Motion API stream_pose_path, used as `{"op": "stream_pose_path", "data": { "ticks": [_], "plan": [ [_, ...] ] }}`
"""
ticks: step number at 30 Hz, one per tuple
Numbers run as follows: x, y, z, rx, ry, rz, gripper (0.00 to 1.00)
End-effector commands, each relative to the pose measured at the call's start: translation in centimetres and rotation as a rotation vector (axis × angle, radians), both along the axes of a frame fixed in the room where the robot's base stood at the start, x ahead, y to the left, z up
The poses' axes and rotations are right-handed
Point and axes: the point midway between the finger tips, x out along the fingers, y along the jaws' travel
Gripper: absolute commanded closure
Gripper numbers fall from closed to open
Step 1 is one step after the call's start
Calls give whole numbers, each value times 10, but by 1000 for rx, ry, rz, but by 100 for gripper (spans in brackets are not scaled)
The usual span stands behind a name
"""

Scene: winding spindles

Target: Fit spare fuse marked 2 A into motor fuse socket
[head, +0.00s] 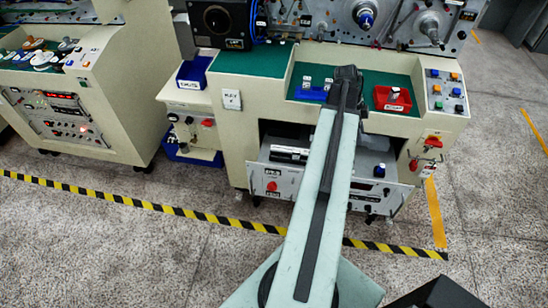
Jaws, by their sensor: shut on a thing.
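My gripper (347,76) is at the far end of my pale arm, over the green worktop at the right edge of the blue tray. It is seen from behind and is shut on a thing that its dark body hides. Small white labelled pieces that look like fuses (307,80) stand at the blue tray (308,94). Their markings are too small to read. A red tray (392,106) to the right of my gripper holds another small white piece (394,92). I cannot make out which fitting is the motor fuse socket.
Spindles (430,27) and knobs stand on the upright panel behind the worktop. A button panel (446,92) is at the right. The striped floor line (150,205) crosses clear floor.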

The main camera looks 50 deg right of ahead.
Motion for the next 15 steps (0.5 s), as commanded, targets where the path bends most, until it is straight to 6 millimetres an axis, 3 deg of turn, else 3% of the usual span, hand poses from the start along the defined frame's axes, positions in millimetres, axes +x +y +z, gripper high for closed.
{"op": "stream_pose_path", "data": {
  "ticks": [4, 8, 11, 15],
  "plan": [
    [1, -1, -11, 8, -18, -8, 100],
    [29, 8, -51, 45, -109, -7, 100],
    [67, 20, -94, 102, -249, -13, 100],
    [135, 44, -149, 224, -574, -47, 100]
  ]
}}
